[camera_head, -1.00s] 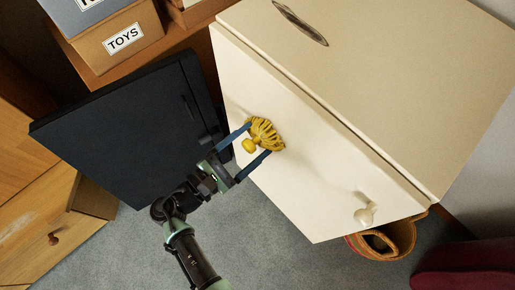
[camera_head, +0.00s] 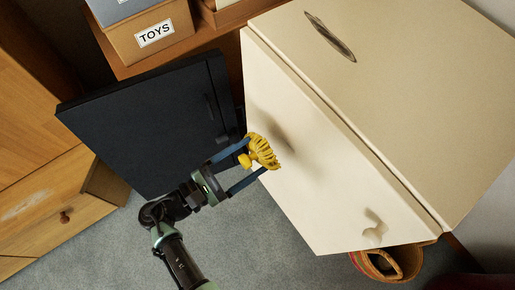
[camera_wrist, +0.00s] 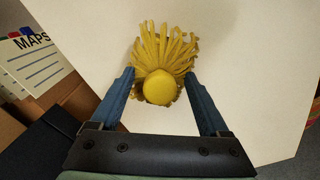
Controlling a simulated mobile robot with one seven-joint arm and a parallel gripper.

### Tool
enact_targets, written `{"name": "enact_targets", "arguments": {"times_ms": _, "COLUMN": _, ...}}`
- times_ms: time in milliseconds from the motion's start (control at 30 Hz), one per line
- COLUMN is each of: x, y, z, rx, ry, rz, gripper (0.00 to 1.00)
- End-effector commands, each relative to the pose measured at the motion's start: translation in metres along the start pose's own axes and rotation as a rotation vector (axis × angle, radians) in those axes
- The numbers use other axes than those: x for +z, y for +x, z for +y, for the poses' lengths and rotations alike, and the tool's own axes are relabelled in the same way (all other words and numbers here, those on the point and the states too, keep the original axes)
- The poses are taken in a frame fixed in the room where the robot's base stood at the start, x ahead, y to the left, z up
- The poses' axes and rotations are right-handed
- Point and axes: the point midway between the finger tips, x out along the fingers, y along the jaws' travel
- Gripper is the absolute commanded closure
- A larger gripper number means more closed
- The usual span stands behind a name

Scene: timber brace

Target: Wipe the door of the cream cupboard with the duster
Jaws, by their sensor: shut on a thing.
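The cream cupboard (camera_head: 410,95) stands at the right in the head view, with its door (camera_head: 325,175) facing my arm and a round knob (camera_head: 374,231) low on the right. The duster (camera_head: 264,150) has yellow strands and a yellow rounded handle end. My gripper (camera_head: 256,154) is shut on the duster, with one blue finger on each side. The strands point towards the door near its left part, and a soft shadow falls on the door, so the duster looks a little apart from it. In the wrist view the duster (camera_wrist: 162,60) sits between the fingers before the pale door.
A dark panel-like unit (camera_head: 150,120) stands just left of my gripper. A woven basket (camera_head: 408,262) is on the floor below the door's knob. A wooden drawer unit (camera_head: 50,215) stands at left.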

Motion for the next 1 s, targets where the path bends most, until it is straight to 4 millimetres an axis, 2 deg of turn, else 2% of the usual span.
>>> {"name": "enact_targets", "arguments": {"times_ms": 100, "x": 0.0, "y": -0.007, "z": 0.001, "rx": 0.002, "ry": 0.0, "rz": 0.0, "gripper": 0.65}}
{"name": "enact_targets", "arguments": {"times_ms": 467, "x": 0.0, "y": -0.009, "z": 0.0, "rx": 0.001, "ry": 0.0, "rz": 0.0, "gripper": 0.66}}
{"name": "enact_targets", "arguments": {"times_ms": 800, "x": 0.0, "y": -0.035, "z": 0.0, "rx": 0.003, "ry": 0.0, "rz": 0.001, "gripper": 0.66}}
{"name": "enact_targets", "arguments": {"times_ms": 1000, "x": 0.0, "y": -0.038, "z": 0.0, "rx": 0.0, "ry": 0.0, "rz": 0.0, "gripper": 0.66}}
